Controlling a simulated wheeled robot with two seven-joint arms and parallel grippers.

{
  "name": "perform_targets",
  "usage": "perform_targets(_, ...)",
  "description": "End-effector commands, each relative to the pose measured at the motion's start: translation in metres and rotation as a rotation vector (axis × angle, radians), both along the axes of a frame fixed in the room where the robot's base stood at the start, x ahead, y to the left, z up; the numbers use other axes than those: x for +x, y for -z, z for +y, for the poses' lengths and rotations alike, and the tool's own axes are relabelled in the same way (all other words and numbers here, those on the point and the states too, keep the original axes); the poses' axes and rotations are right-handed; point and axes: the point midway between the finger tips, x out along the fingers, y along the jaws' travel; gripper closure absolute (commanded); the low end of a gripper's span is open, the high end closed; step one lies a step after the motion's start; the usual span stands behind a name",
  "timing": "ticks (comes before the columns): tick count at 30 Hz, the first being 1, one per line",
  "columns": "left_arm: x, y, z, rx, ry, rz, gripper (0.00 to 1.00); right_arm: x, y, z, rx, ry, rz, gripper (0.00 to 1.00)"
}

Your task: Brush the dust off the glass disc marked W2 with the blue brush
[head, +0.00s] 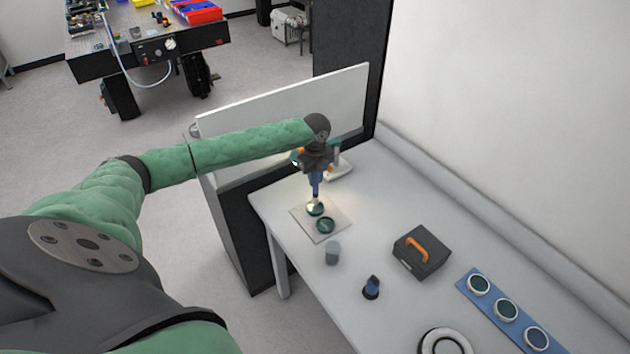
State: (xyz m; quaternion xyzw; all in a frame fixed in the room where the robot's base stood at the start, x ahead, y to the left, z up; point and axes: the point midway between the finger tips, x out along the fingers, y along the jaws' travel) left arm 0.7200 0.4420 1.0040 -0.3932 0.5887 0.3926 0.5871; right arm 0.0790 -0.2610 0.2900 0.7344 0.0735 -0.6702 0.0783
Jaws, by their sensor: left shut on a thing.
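My left gripper (316,168) is shut on the blue brush (316,187) and holds it upright, bristles down, over a pale square mat (337,214) on the table. The pale bristles are at a dark green glass disc (315,211) and hide part of it; I cannot tell whether they touch it. A second dark green disc (326,226) lies on the mat just in front. Any marks on the discs are too small to read, so I cannot tell which is W2. My right gripper is not in view.
On the table (300,245) stand a grey cup (333,253), a dark blue-topped object (371,287), a black box with an orange handle (422,252), a white ring (446,342) and a blue strip (492,309) with round discs. A white panel (285,110) rises behind.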

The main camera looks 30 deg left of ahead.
Motion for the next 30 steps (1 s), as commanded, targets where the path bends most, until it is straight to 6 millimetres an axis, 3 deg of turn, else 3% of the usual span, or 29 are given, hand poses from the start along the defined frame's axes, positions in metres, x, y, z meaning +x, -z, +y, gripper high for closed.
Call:
perform_targets(13, 0.001, -0.003, 0.001, 0.0, 0.0, -0.001, 1.0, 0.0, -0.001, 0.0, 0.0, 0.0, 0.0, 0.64)
perform_targets(30, 0.001, -0.038, 0.001, 0.001, -0.001, -0.001, 1.0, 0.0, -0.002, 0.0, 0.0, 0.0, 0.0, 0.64)
